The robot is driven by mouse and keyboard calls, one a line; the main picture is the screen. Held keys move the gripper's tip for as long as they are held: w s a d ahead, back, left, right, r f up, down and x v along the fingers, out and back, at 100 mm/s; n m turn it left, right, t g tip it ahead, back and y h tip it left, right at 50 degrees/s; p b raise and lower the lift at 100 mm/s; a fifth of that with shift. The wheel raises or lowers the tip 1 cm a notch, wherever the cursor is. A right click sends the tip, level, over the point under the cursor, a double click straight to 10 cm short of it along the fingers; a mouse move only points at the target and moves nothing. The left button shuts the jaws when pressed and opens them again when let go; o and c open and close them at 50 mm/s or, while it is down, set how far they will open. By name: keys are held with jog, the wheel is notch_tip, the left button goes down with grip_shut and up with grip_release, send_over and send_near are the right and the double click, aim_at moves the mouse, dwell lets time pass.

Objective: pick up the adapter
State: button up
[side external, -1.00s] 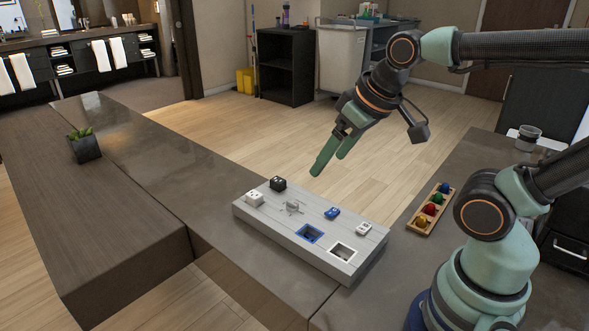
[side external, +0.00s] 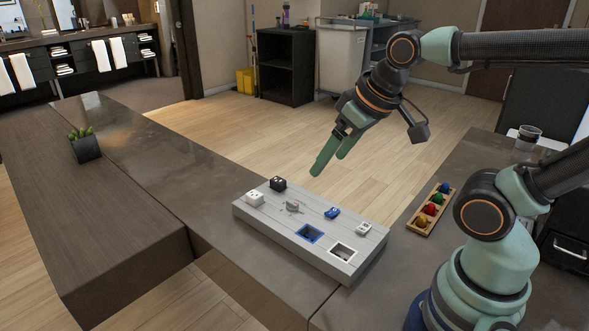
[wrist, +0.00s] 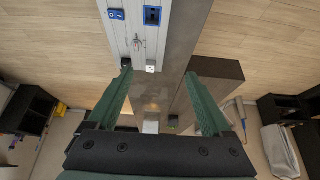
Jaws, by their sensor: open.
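A pale grey board (side external: 291,248) lies on the counter. My gripper (side external: 329,165), with green fingers, is open and empty, above and apart from the board. In the wrist view the gripper (wrist: 158,74) has its fingers spread wide.
The board also carries a small grey fitting (side external: 293,206), blue switch (side external: 332,213), white switch (side external: 364,229), blue-framed socket (side external: 310,233) and white-framed socket (side external: 342,252). A wooden tray (side external: 418,225) with coloured balls lies to the right. A potted plant (side external: 85,148) stands far left.

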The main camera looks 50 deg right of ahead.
dwell(0.6)
jog(key=w+d+r+n+g, duration=0.1)
jog(key=w+d+r+n, duration=0.2)
jog(key=w, duration=0.4)
jog(key=n+g, duration=0.5)
jog(key=n, duration=1)
send_over(278, 180)
jog(key=f, duration=1.8)
jog(key=shift+w, duration=0.3)
jog(key=shift+s+f, duration=0.2)
jog(key=shift+f, duration=2.35)
grip_shut()
